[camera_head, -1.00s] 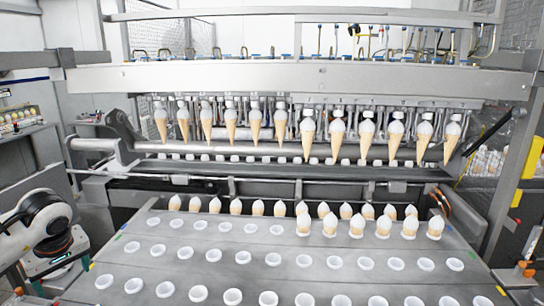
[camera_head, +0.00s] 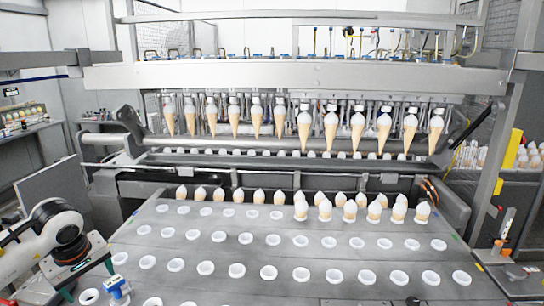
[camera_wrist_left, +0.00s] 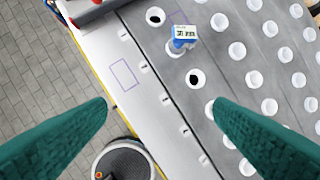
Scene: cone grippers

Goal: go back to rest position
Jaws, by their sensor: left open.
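My left arm (camera_head: 45,245) comes in from the lower left of the head view. The teal fingers of my left gripper (camera_wrist_left: 160,105) are spread wide in the left wrist view, with nothing between them. The gripper is over the left edge of the grey conveyor plate (camera_wrist_left: 180,80). A small blue device with a lit display (camera_wrist_left: 184,36) stands on the plate beyond the fingertips, apart from them. It also shows in the head view (camera_head: 117,287). My right gripper is not in view.
Wafer cones hang in a row from the filling machine (camera_head: 300,76). Capped cones (camera_head: 345,210) stand in the plate's back rows. Many front holders (camera_head: 301,274) look empty. A round dark-topped object (camera_wrist_left: 124,162) is near the plate's edge, with tiled floor (camera_wrist_left: 45,75) beyond.

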